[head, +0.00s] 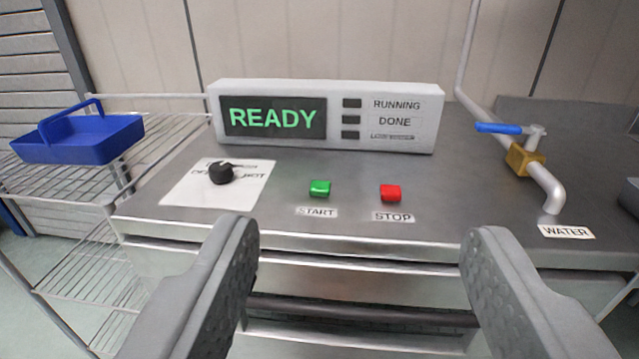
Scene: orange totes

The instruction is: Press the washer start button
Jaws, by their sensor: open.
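The green start button (320,188) sits on the flat metal top of the washer (290,228), above a START label (317,211). The red stop button (390,193) is to its right, above a STOP label. A display panel (330,115) stands behind them and reads READY in green. Its RUNNING and DONE indicators look dark. My gripper (360,235) is open and empty. Its two fingers are spread wide in front of the washer's front edge, one left and one right of both buttons. Neither finger touches a button.
A black knob (221,173) on a white plate is left of the buttons. A water pipe with a blue-handled valve (500,128) is at the right. A blue basket (78,137) sits on a wire rack (175,120) at the left. The metal around the buttons is clear.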

